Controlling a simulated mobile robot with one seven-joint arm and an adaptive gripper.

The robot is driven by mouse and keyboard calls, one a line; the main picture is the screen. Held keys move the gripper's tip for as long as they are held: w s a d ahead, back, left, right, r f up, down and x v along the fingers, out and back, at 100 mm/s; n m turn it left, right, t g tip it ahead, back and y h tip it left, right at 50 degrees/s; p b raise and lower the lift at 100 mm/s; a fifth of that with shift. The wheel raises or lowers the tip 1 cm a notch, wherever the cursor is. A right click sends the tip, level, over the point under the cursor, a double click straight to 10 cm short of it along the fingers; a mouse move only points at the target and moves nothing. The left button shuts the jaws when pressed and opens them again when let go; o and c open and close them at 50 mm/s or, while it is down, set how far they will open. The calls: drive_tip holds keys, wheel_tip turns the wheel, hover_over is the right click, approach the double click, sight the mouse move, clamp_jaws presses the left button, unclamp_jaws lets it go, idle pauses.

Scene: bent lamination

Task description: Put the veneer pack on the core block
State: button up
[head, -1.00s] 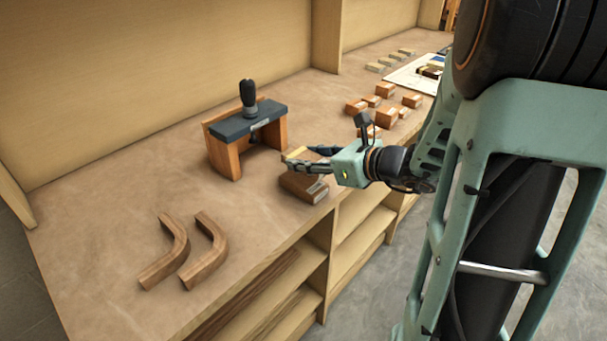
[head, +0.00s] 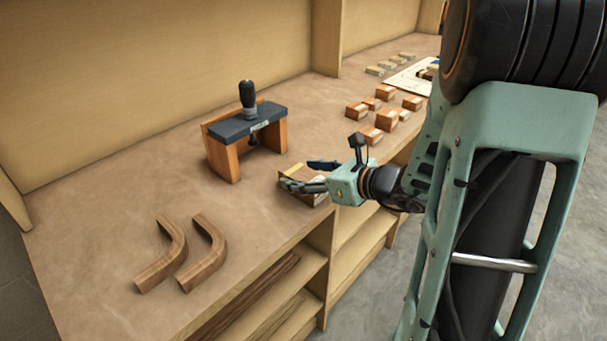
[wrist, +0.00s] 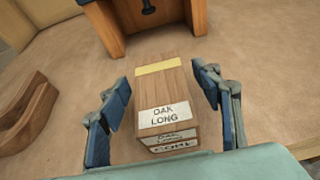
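The veneer pack (wrist: 162,90) is a flat wooden piece with a yellow band and an "OAK LONG" label. In the wrist view it lies lengthwise on top of the core block (wrist: 172,148), whose end label reads "CORE". The pack hides most of the block, and their edges look roughly in line. In the head view the pack (head: 297,175) and the core block (head: 317,198) are partly behind my fingers. My gripper (wrist: 163,98) is open, with one finger on each side of the pack and small gaps between. The gripper (head: 310,174) also shows low at the block in the head view.
A clamp press (head: 246,124) with a dark top and wooden legs stands just beyond the block. Two curved wooden pieces (head: 162,258) lie at the near left. Several labelled blocks (head: 385,116) sit farther right. The bench edge (head: 285,250) is close by.

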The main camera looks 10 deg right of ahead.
drive_tip(key=shift+r, duration=0.25)
drive_tip(key=p+v, duration=0.2)
drive_tip(key=v, duration=1)
drive_tip(key=shift+f, duration=0.2)
